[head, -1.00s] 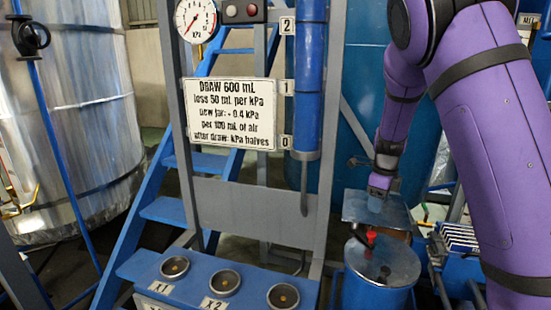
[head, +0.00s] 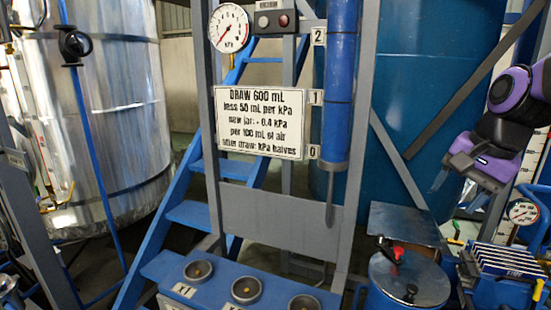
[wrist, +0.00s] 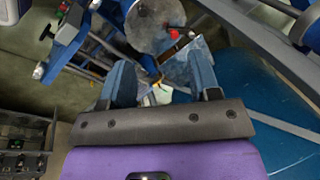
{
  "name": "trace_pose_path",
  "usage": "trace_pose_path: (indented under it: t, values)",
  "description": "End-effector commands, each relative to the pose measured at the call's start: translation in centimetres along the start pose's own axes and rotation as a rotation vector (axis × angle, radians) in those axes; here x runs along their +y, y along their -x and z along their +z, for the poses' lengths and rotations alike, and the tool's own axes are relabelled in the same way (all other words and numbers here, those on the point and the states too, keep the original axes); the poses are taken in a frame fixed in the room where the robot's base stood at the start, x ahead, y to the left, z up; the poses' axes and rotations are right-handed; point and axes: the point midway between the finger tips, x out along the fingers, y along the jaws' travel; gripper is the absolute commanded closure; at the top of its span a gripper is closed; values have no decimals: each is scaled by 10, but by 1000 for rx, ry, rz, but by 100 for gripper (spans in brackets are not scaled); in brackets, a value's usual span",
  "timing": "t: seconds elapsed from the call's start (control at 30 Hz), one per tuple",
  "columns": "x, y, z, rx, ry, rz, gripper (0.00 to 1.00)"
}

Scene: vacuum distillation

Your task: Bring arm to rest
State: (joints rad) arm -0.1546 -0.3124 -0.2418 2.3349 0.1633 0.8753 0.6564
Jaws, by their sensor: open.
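My gripper (head: 456,190) is at the right of the head view, raised above the blue rack and to the right of the round-lidded blue vessel (head: 411,279). Its two blue fingers are spread apart with nothing between them, as the wrist view also shows (wrist: 162,88). The purple arm comes in from the right edge, and most of it is out of the picture. The vessel has a grey lid with a red-knobbed valve (head: 397,252). In the wrist view the lid (wrist: 153,22) lies beyond the fingertips, apart from them.
A blue rack of white plates (head: 508,262) and a small gauge (head: 523,211) stand at the lower right. A grey frame carries a sign (head: 260,122), a gauge (head: 229,28) and a blue cylinder (head: 340,85). Blue stairs (head: 203,215) and a silver tank (head: 95,120) are at left.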

Motion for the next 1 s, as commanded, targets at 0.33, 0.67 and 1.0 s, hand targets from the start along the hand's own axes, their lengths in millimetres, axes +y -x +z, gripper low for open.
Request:
trace_pose_path:
  t: [0.33, 0.67, 1.0]
  values:
    - [47, 44, 66, 162, 557, 4, 44]
    - [74, 54, 97, 261, 852, 74, 44]
    - [75, 54, 98, 265, 867, 78, 44]
